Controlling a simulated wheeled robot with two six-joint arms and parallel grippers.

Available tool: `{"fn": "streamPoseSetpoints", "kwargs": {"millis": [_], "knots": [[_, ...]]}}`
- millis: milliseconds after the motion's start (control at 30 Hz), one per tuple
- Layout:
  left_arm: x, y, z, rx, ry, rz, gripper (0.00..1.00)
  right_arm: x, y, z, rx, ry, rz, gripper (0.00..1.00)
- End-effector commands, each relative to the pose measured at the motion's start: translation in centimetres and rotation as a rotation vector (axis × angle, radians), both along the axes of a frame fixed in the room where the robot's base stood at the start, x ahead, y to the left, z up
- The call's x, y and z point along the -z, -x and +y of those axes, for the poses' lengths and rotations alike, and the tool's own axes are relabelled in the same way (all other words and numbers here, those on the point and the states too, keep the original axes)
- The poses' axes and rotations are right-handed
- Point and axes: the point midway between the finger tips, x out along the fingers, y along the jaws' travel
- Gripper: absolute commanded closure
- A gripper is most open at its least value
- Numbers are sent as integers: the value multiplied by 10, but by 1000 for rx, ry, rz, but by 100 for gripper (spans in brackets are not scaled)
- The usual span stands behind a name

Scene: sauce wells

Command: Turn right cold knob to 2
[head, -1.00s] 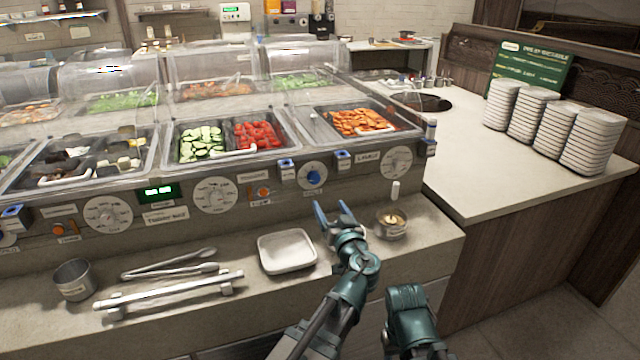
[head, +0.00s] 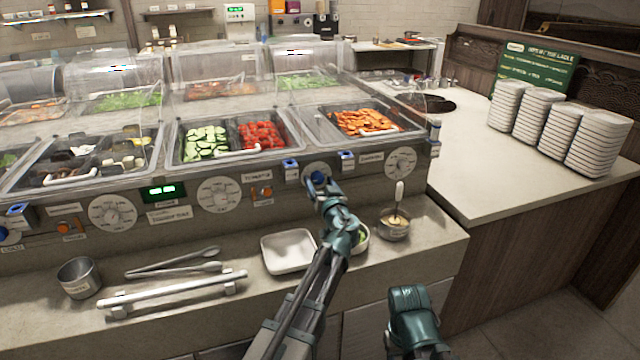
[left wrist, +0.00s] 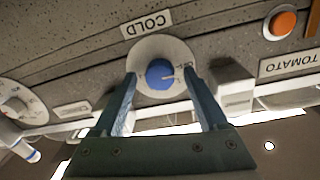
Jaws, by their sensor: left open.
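The right cold knob (head: 318,178) is a blue knob on a round white dial on the counter's front panel. In the left wrist view the blue knob (left wrist: 159,72) sits on its dial below a COLD label (left wrist: 147,23), which appears upside down. A small white mark on the knob points to the right of that picture; the dial's numbers are too small to read. My left gripper (head: 319,187) is at the knob, open. In the left wrist view its fingers (left wrist: 160,78) stand on either side of the knob; I cannot tell whether they touch it. My right gripper is not in view.
Another white dial (head: 401,163) is at right. Below are a square white dish (head: 287,252), a small metal pot (head: 394,226) with a spoon, and tongs (head: 175,263).

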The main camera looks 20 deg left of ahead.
Motion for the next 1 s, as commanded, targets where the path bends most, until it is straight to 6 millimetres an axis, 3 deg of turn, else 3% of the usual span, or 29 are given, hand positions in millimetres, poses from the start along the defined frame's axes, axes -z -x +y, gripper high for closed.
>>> {"fn": "streamPoseSetpoints", "kwargs": {"millis": [167,600,1000], "knots": [[0,0,0,0,0,0,24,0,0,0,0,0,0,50],[0,0,0,0,0,0,100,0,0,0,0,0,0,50],[0,0,0,0,-61,41,100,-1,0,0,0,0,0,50]]}}
